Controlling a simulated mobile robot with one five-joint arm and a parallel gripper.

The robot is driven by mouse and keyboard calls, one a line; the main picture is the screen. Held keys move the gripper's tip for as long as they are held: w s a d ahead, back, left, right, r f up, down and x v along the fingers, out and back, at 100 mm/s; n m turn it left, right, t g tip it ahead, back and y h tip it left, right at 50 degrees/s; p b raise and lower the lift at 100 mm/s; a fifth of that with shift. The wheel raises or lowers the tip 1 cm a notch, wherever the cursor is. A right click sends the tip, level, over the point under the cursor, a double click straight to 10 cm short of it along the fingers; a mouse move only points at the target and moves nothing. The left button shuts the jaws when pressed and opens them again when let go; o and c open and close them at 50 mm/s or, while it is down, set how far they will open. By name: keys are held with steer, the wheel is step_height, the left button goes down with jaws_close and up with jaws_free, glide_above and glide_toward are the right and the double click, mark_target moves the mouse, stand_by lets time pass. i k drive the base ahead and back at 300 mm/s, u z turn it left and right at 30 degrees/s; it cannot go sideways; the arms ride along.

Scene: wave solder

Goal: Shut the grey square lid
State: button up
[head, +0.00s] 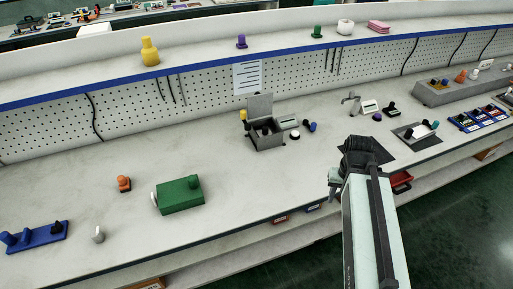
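A grey square lid (260,106) stands raised, roughly upright, at the back of a small grey box (268,142) on the workbench. The box is open at the top, and dark things show inside it. A small yellow knob (243,115) shows by the lid's left edge. My gripper (336,180) is at the end of my arm, to the right of the box and nearer the bench's front edge, apart from the lid. Its fingers are small and partly hidden by the arm, so I cannot tell if they are open.
A green box (180,196) and an orange piece (124,183) are to the left on the bench (75,185). A light device (289,122) and dark blue pieces (311,127) sit right of the grey box. The bench in front of the box is clear.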

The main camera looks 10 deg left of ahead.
mark_target(259, 105)
steer(key=u, duration=1)
steer(key=i, duration=0.95)
steer(key=z, duration=0.05)
steer(key=k, duration=1)
steer(key=u, duration=0.25)
steer(key=i, duration=1.05)
steer(key=u, duration=0.6)
